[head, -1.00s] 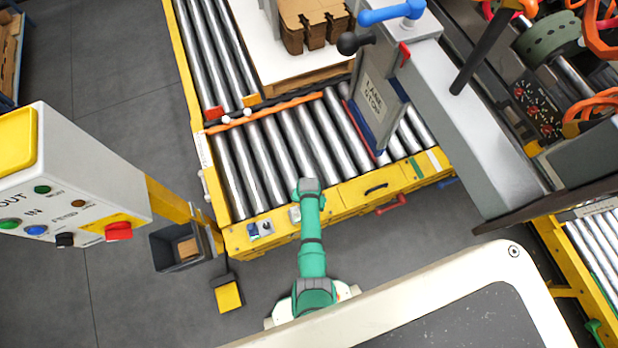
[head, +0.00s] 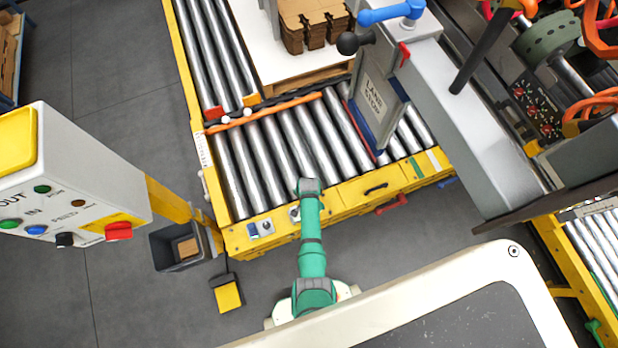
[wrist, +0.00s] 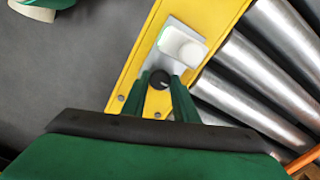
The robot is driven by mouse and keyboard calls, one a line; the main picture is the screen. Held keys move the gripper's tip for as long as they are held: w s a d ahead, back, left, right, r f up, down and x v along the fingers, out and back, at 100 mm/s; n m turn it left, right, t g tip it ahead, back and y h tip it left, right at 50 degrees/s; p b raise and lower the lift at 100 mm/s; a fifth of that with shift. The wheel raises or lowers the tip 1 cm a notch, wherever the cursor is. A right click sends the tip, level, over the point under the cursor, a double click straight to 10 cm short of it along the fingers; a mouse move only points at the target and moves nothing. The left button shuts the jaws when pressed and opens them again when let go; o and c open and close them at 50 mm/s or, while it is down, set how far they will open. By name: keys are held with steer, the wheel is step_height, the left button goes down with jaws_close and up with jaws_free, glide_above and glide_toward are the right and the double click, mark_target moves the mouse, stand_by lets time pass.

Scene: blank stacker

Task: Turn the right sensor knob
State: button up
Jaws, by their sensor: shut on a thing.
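The right sensor (head: 294,214) sits on the yellow front rail of the roller conveyor, partly hidden by my green arm in the head view. In the wrist view it is a white rounded block (wrist: 182,45) on a grey plate (wrist: 161,59). Its round black knob (wrist: 159,78) is at the near end of that plate. My gripper (wrist: 161,84) has its two green fingers on either side of the knob and is shut on it. In the head view the fingers are hidden under my arm. A second sensor with a knob (head: 261,228) sits further left on the rail.
Steel rollers (head: 270,160) lie just behind the rail. A grey stop plate (head: 376,112) stands to the right, and a white control box (head: 75,185) to the left. A dark bin (head: 180,247) and a yellow pedal (head: 228,295) are on the floor.

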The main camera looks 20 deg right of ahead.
steer(key=o, duration=0.9)
steer(key=shift+o, duration=0.8)
steer(key=shift+w+a+r, duration=0.1)
steer(key=shift+a+r, duration=0.05)
steer(key=shift+r, duration=0.3)
step_height(320, 180, up, 10)
steer(key=shift+f, duration=0.1)
